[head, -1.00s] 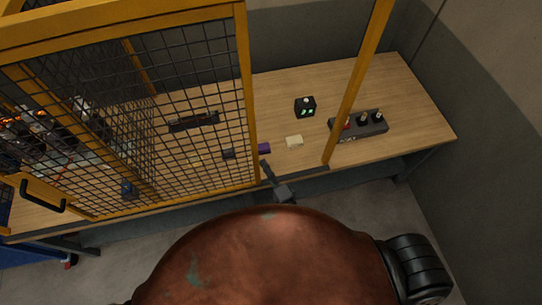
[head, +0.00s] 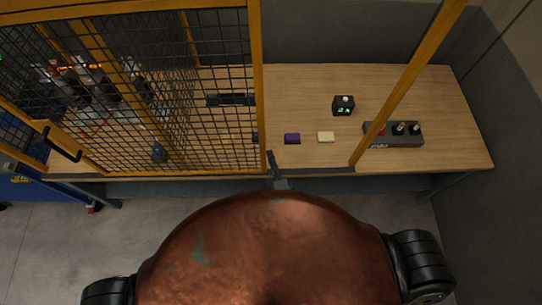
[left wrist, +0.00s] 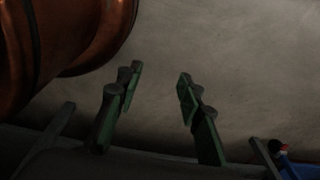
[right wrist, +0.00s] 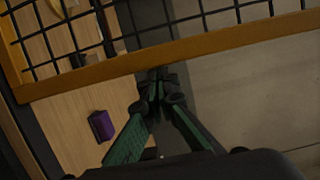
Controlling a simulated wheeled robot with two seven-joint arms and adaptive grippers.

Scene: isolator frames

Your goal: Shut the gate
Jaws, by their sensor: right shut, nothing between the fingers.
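The gate (head: 258,85) is a yellow-framed black mesh panel at the left of the head view, with a black handle (head: 62,143) towards its left side. An open gap lies between its right upright and a yellow post (head: 405,83). My right gripper (head: 271,157) is shut and empty, close beside the lower end of that upright. In the right wrist view its fingertips (right wrist: 158,82) overlap the gate's yellow bar (right wrist: 100,77); I cannot tell whether they touch. My left gripper (left wrist: 157,85) is open and empty, away from the gate.
Behind the gap, a wooden bench (head: 300,85) carries a purple block (head: 292,138), a cream block (head: 326,137), a black box with green lights (head: 343,105) and a grey control box (head: 393,134). A blue object (head: 45,188) stands at lower left. Grey floor lies in front.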

